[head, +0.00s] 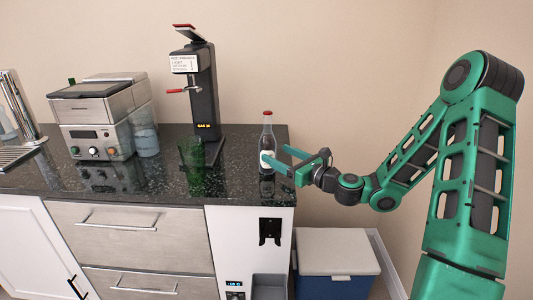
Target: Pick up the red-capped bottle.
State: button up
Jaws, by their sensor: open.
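The red-capped bottle (268,134) stands upright near the right end of the dark counter. My gripper (274,157) is open and level with the bottle's lower body, reaching in from the right. One finger shows in front of the bottle and the other to its right, towards the back. I cannot tell whether either finger touches the glass.
A blue and white cooler (336,255) stands on the floor at right. A wall is behind.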

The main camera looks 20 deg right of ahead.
aim_at(267, 148)
jog(key=shift+x, duration=3.05)
jog(key=shift+a+r, duration=0.1)
jog(key=c, duration=1.7)
jog(key=shift+r, duration=0.1)
